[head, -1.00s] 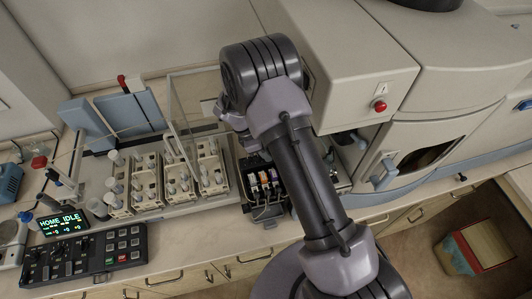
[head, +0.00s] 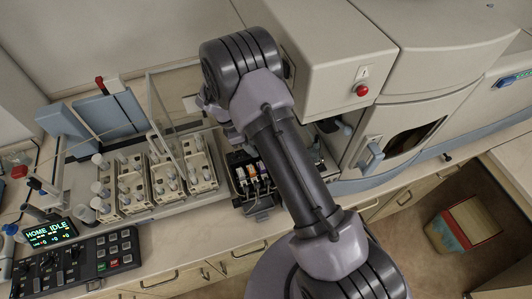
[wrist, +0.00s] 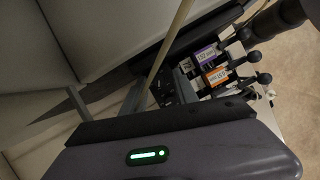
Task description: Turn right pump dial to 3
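A black pump unit (head: 252,182) with purple, orange and other coloured tabs stands on the bench just left of my arm. In the wrist view the pump (wrist: 200,72) shows at upper right, with purple and orange labels and several dark round-ended levers. No dial or its setting can be made out on it. A dark control box (head: 80,262) with black knobs and a keypad lies at lower left; its markings are too small to read.
A display (head: 50,232) reads HOME IDLE. The large instrument (head: 325,70) with a red button is right of my arm. A bin (head: 465,225) stands on the floor.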

